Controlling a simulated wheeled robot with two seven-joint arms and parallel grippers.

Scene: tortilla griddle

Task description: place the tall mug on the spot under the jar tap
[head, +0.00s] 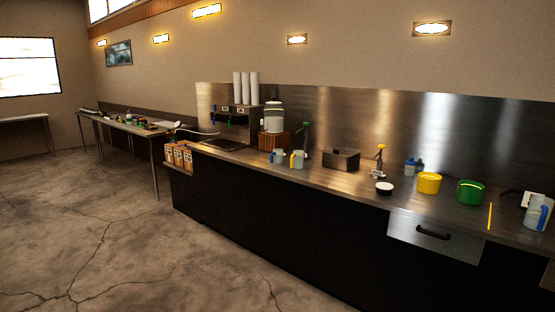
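A white lidded jar (273,120) stands on a brown box-like stand (272,141) towards the back of the long counter. Its tap is too small to make out. In front of it, near the counter's front edge, stand a pale mug with a yellow handle (299,160) and a smaller pale mug with a blue handle (279,157). A larger pale vessel with a blue handle (539,215) stands at the far right. I cannot tell for sure which is the tall mug. The spot under the tap cannot be made out. Neither of my grippers is in view.
A drinks machine (233,125) stands left of the jar. The concrete floor (130,245) in front is clear.

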